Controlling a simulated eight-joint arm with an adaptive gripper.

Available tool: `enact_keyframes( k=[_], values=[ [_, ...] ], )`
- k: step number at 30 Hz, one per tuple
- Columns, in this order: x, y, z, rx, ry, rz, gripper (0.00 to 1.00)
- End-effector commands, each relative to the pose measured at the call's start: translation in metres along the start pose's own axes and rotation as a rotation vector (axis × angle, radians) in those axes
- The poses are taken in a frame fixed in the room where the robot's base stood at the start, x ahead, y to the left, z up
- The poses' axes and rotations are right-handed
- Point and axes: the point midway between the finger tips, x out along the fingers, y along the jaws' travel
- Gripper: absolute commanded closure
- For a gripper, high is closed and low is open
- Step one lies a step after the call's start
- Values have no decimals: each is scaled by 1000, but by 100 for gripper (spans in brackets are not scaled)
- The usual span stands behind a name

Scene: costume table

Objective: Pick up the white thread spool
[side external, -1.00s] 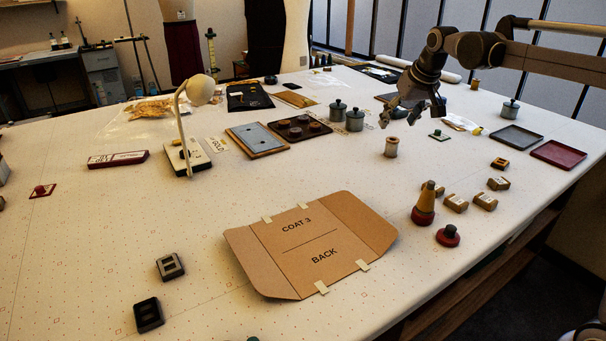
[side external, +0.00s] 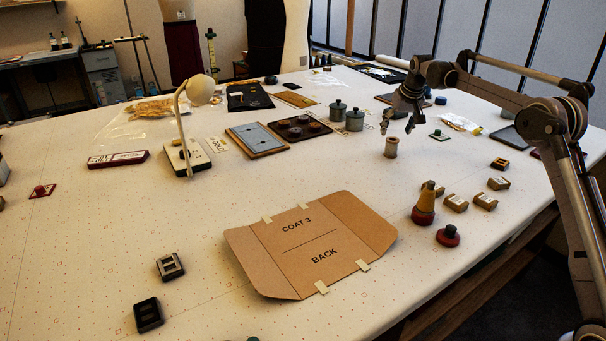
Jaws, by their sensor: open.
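A small pale spool (side external: 391,148), white to tan with a brownish top, stands upright on the table right of centre. My gripper (side external: 397,129) is open just above and behind the spool, with its fingers pointing down. No contact with the spool shows, and the exact gap between them cannot be told from this side. Nothing is seen between the fingers.
Grey lidded pots (side external: 355,120) stand left of my gripper, beside a dark tray (side external: 296,131). A small green piece (side external: 438,134) lies to the right.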

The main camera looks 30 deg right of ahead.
Motion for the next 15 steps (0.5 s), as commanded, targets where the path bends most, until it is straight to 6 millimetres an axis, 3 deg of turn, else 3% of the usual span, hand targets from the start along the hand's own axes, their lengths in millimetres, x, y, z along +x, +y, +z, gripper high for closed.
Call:
enact_keyframes(
  k=[8, 15],
  values=[
    [20, 0, 2, 0, 0, 0, 34],
    [53, 0, 7, 0, 1, 0, 34]
  ],
)
